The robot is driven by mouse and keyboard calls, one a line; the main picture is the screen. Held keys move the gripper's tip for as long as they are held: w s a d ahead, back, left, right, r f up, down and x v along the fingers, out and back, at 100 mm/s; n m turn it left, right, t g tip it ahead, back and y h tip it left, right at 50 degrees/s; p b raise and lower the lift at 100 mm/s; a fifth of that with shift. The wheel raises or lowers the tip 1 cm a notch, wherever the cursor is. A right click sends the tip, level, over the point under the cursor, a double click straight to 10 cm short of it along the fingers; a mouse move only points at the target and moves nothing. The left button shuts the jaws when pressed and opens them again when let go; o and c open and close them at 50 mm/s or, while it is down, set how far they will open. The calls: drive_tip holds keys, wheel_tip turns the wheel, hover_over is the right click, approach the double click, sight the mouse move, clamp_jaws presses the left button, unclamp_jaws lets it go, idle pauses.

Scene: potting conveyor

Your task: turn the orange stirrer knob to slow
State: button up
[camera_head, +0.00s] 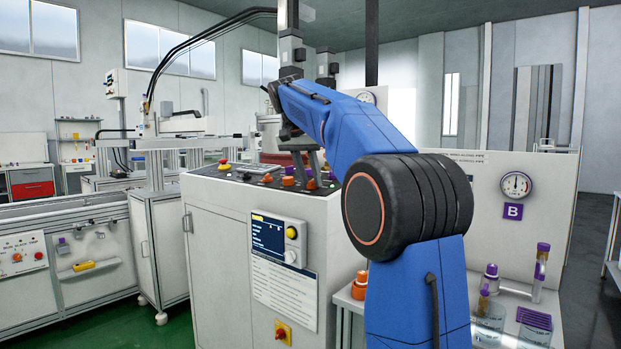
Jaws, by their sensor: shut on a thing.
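The grey control cabinet's sloped top panel (225,177) carries several orange and purple knobs. One orange knob (311,184) is directly below my gripper's (308,172) fingers. My gripper points down from the blue arm and is shut on this knob. Another orange knob (288,181) stands just left of it. The panel lettering and the knob's pointer are too small to read, so its setting does not show. My arm hides the right part of the panel.
A red mushroom button (223,163) sits on the panel's left. A screen box (279,240) with a yellow button is on the cabinet front. A conveyor (60,212) runs at left.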

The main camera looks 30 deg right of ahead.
drive_tip(key=shift+w+m+g, duration=0.1)
drive_tip(key=shift+m+g, duration=0.2)
drive_tip(key=shift+m, duration=0.8)
drive_tip(key=o, duration=1.1)
drive_tip(key=shift+c, duration=0.2)
